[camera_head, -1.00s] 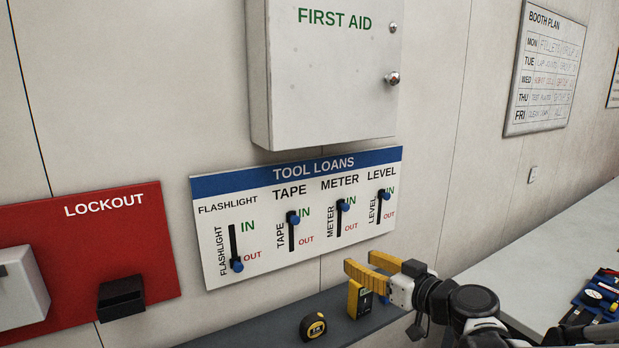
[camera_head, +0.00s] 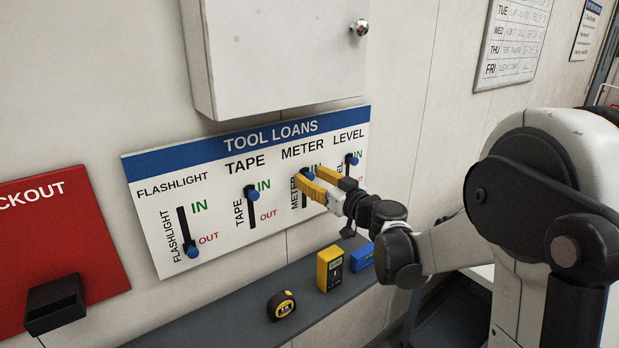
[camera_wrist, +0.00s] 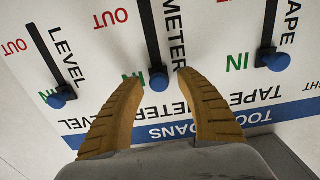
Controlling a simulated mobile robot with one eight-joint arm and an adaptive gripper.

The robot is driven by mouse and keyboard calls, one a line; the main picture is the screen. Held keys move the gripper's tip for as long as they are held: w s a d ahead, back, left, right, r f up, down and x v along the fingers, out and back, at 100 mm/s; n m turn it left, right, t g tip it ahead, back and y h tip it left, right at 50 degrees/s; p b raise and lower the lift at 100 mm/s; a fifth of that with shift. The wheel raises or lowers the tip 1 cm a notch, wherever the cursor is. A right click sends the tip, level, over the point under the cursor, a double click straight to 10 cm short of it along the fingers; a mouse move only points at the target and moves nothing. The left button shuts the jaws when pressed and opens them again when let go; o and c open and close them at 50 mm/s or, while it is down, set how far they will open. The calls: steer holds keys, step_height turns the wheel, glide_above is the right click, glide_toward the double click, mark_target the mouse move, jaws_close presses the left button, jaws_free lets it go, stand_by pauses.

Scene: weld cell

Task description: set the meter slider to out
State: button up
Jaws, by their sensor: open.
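The tool loans board (camera_head: 275,214) hangs on the wall with four slots. The meter slider's blue knob (camera_head: 308,174) is at the top of its slot, by IN. In the wrist view, upside down, the meter knob (camera_wrist: 159,80) sits at the IN end, with its bare black slot running up toward OUT. My gripper (camera_head: 305,181) has yellow fingers in front of the meter column. In the wrist view my gripper (camera_wrist: 152,85) is open, one finger to each side of the meter knob. I cannot tell whether they touch it.
The tape knob (camera_head: 251,192) and level knob (camera_head: 351,160) are up at IN; the flashlight knob (camera_head: 193,252) is down at OUT. A shelf (camera_head: 235,318) below holds a tape measure (camera_head: 281,305), a yellow meter (camera_head: 329,268) and a blue level (camera_head: 361,256). A first aid cabinet (camera_head: 280,60) is above.

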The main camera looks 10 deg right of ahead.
mark_target(304, 203)
steer(key=shift+w+a, duration=0.15)
steer(key=shift+w, duration=0.25)
jaws_close()
steer(key=shift+f, duration=0.1)
step_height(304, 203, down, 10)
steer(key=b, duration=0.7)
steer(key=shift+r, duration=0.3)
